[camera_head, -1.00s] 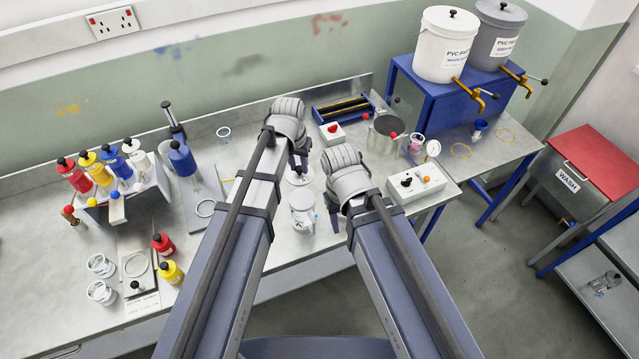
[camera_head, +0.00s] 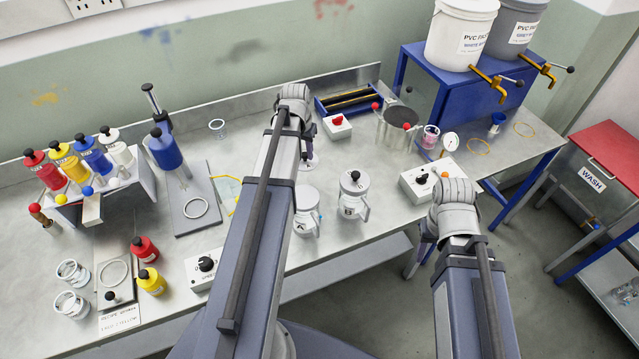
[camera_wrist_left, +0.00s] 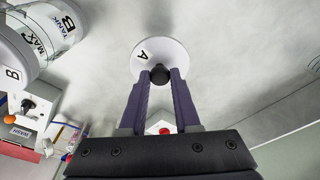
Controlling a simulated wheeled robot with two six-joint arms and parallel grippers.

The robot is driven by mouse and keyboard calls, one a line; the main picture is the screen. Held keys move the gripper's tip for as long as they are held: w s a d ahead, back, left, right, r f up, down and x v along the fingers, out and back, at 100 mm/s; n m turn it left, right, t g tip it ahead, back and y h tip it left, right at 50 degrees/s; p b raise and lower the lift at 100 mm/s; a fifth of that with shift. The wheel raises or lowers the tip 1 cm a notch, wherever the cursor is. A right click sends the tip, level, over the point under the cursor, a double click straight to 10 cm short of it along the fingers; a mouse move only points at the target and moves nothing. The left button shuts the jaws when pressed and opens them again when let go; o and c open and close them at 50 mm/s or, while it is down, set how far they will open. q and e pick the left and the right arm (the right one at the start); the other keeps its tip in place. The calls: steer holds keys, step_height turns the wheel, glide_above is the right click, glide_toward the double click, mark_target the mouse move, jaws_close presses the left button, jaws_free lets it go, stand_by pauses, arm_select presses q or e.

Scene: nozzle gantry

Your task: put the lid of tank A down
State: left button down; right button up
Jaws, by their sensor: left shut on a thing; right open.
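My left gripper (camera_head: 303,148) is shut on the dark knob of the white round lid of tank A (camera_wrist_left: 151,52), marked "A" in the left wrist view. The lid also shows in the head view (camera_head: 310,163), partly hidden behind my gripper, over the back part of the bench; I cannot tell whether it touches the bench. Tank A (camera_head: 306,214), a pale jug with no lid on it, stands in front of the lid. Tank B (camera_head: 352,197), with its lid on, stands to its right. My right gripper (camera_head: 425,240) is open, mostly hidden by its arm, past the bench's front edge.
A white box with a red button (camera_head: 337,126) is just behind the lid. A bottle rack (camera_head: 105,190) and a blue-bottle stand (camera_head: 188,205) are left. Some bare bench surrounds the lid.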

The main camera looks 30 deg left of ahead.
arm_select(q)
steer(key=shift+f+b, duration=5.15)
steer(key=shift+r, duration=0.15)
steer(key=c, duration=0.6)
jaws_free()
steer(key=r+p, duration=0.4)
steer(key=s+r+p, duration=0.1)
steer(key=r+p, duration=0.3)
steer(key=s+r+p, duration=0.1)
steer(key=r+p, duration=0.3)
steer(key=shift+d, duration=0.1)
steer(key=shift+w, duration=0.1)
